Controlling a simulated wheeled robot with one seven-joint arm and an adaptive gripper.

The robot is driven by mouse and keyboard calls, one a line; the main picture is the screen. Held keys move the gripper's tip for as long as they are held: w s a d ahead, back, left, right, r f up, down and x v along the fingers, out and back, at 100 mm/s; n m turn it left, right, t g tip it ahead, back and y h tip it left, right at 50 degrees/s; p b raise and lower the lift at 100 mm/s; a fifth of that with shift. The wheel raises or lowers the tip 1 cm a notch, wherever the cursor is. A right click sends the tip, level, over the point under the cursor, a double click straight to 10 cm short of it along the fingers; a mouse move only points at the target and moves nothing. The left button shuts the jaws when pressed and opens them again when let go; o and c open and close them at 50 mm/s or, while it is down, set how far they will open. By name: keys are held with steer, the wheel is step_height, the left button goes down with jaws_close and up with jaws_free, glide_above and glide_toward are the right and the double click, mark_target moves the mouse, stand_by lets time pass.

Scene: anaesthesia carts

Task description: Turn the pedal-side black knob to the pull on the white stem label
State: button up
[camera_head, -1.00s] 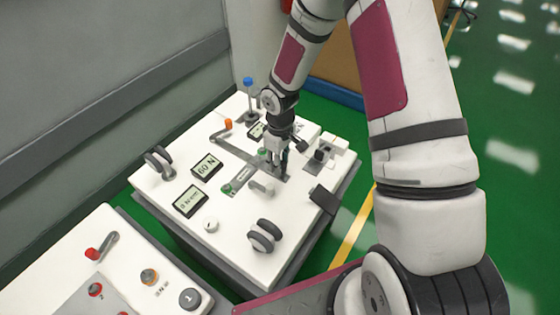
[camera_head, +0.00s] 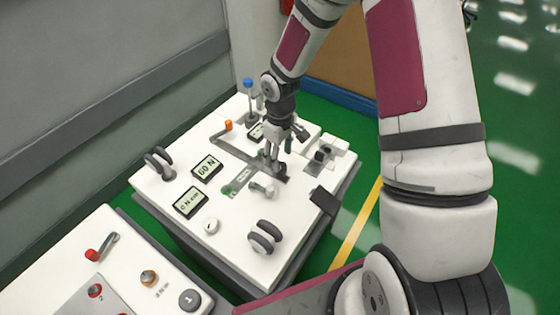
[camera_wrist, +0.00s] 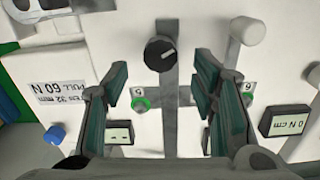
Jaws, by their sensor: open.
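A black round knob (camera_wrist: 160,53) with a white pointer line sits on a grey strip at the top middle of the wrist view. My gripper (camera_wrist: 165,92) is open and empty, its green-padded fingers spread to the left and right, with the knob ahead of and between them. I cannot tell their height above the panel. A white label (camera_wrist: 62,97) reading "PULL 60 N" and "Pos 32 mm" shows at the left. In the head view my gripper (camera_head: 271,158) is over the far middle of the white cart top (camera_head: 228,225), hiding most of the knob's area.
Green knobs (camera_wrist: 141,104) and a white cylindrical post (camera_wrist: 246,34) stand near the fingers. A display (camera_wrist: 285,121) reads "0 N cm". A black pedal (camera_head: 325,200) sticks out at the cart's right edge. A second cart (camera_head: 115,265) stands at the lower left.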

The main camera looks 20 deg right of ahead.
step_height(320, 180, up, 8)
steer(key=shift+r, duration=0.15)
stand_by(0.6)
steer(key=s+d+r+m+h, duration=0.2)
steer(key=s+r+m, duration=0.1)
steer(key=s+r, duration=1.2)
steer(key=s+a+r+m+t+y, duration=0.15)
steer(key=s+r, duration=0.25)
steer(key=s, duration=0.5)
steer(key=s+r+m+y, duration=0.1)
steer(key=s+r+m, duration=0.15)
steer(key=s, duration=0.55)
step_height(320, 180, up, 16)
steer(key=t+p, duration=0.2)
steer(key=p, duration=1.1)
steer(key=shift+s+f+n+t+p, duration=0.15)
steer(key=shift+n+t+p, duration=0.15)
steer(key=shift+t, duration=0.05)
steer(key=shift+h, duration=0.25)
steer(key=shift+c, duration=0.4)
